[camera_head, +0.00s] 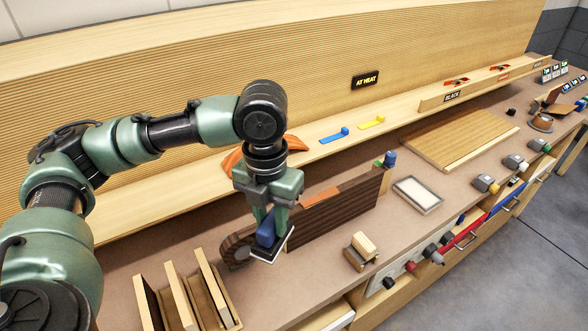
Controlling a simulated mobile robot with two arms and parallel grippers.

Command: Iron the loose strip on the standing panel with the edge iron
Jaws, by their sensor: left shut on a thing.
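My left gripper (268,214) is shut on the blue handle of the edge iron (269,246). The iron's pale flat plate is at the near left end of the standing panel (338,217), and I cannot tell whether it touches. The panel is dark wood, upright on its long edge, with a reddish-brown stretch (322,194) along its top. A dark curled piece (236,252), which looks like the loose strip's end, curls beside the panel's left end, partly hidden by the iron. My right gripper is out of view.
Upright boards in a rack (181,295) stand at the front left. A small wooden block (361,250) and a framed pale pad (418,195) lie right of the panel. A blue-topped piece (390,159) is at the panel's far end. A sign (366,81) reads "AT HEAT".

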